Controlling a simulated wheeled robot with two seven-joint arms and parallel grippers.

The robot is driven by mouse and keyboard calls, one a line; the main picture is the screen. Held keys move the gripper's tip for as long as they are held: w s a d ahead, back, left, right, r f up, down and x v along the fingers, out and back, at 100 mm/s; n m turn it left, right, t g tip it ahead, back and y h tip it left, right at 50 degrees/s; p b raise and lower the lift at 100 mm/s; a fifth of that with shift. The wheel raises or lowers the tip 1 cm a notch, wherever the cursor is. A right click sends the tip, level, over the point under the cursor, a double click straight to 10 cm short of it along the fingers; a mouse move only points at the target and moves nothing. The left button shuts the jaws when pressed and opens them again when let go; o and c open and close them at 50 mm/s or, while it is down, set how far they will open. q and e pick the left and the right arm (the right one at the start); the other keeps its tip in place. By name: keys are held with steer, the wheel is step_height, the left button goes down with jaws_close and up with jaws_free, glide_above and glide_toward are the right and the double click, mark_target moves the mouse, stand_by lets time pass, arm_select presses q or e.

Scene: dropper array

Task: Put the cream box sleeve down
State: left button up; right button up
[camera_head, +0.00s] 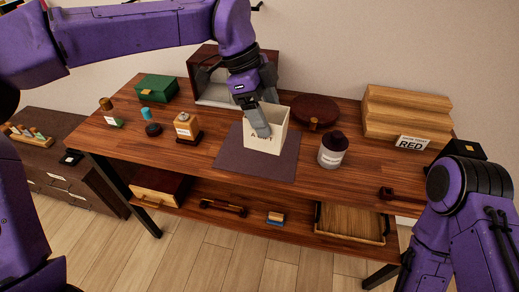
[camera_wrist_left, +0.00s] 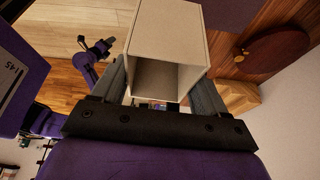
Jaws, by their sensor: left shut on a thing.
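The cream box sleeve (camera_head: 262,146) is an open-topped hollow box with dark lettering on its front. My left gripper (camera_head: 258,122) reaches down from above and is shut on it. In the left wrist view the sleeve (camera_wrist_left: 168,35) sits between the two grey fingers, with its open end toward the camera. The sleeve is over the dark mat (camera_head: 229,158) on the wooden table. I cannot tell whether its base touches the mat. My right arm is at the right edge of the head view; its gripper (camera_wrist_left: 96,48) looks small in the left wrist view, its jaws unclear.
A dark-lidded jar (camera_head: 333,151) stands right of the mat. A bottle on a stand (camera_head: 187,129) is to the left, and a round brown board (camera_head: 315,108) is behind. A green box (camera_head: 157,88) and a wooden stepped block (camera_head: 405,112) stand farther back. The mat's front part is clear.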

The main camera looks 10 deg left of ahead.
arm_select(q)
steer(key=shift+n, duration=0.5)
steer(key=w+a+f+p, duration=0.2)
steer(key=w+a+f, duration=0.1)
steer(key=f, duration=0.1)
steer(key=w+a+f+p, duration=0.2)
steer(key=w+a+f, duration=0.1)
steer(key=f, duration=0.1)
steer(key=w+a+f+p, duration=0.3)
steer(key=a+f, duration=0.1)
steer(key=f, duration=0.1)
steer(key=shift+w, duration=0.35)
steer(key=o, duration=1.1)
steer(key=shift+d, duration=0.1)
steer(key=shift+r, duration=0.15)
steer(key=shift+w+a+r, duration=0.1)
steer(key=shift+a+r, duration=0.15)
steer(key=shift+r, duration=0.1)
steer(key=b+v, duration=0.2)
steer(key=v, duration=0.9)
steer(key=shift+r, duration=0.1)
